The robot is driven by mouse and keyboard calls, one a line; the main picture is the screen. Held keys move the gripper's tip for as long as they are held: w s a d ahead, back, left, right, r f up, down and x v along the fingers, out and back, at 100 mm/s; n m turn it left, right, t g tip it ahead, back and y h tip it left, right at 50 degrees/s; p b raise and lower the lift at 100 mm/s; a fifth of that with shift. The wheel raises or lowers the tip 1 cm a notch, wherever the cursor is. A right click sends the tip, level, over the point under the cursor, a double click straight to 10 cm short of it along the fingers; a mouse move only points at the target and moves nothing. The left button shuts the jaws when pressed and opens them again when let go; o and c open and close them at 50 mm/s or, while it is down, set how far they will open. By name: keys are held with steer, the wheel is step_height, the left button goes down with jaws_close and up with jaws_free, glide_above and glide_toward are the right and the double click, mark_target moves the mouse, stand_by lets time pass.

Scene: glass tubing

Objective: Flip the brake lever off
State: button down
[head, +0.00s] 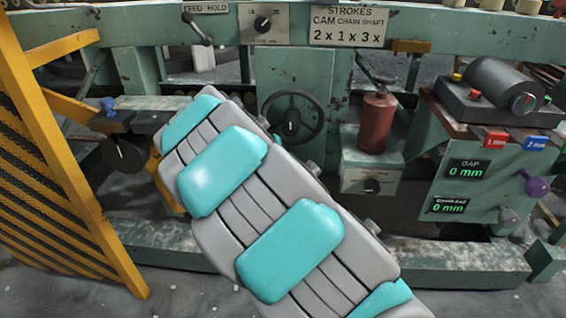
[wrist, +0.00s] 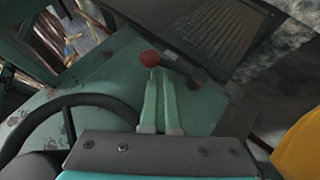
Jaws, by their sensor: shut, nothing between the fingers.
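In the wrist view, a lever with a red ball knob (wrist: 149,58) and a short arm leading to a dark round hub (wrist: 198,75) stands by the green machine panel; it looks like the brake lever. My gripper (wrist: 159,72) shows as two pale green fingers close together, shut and empty. Their tips are right at the red knob in the picture; I cannot tell whether they touch it. In the head view my arm crosses the middle and hides the gripper and this lever.
A black handwheel (head: 292,122) is right of my arm; it also shows in the wrist view (wrist: 68,103). A yellow guard frame (head: 90,190) stands at left. A red cylinder (head: 376,122) and a control box (head: 480,165) are at right. A green beam (head: 470,262) runs low across.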

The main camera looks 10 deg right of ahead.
steer(key=shift+s+d+f+y+b, duration=0.2)
steer(key=shift+d+f+y+b, duration=0.1)
steer(key=shift+d+f+b, duration=0.2)
steer(key=shift+s+d+f+y+b, duration=0.15)
steer(key=shift+d+f+y+b, duration=0.2)
steer(key=shift+d, duration=0.2)
steer(key=shift+f, duration=0.1)
steer(key=v, duration=0.8)
steer(key=shift+p, duration=0.3)
steer(key=shift+d, duration=0.1)
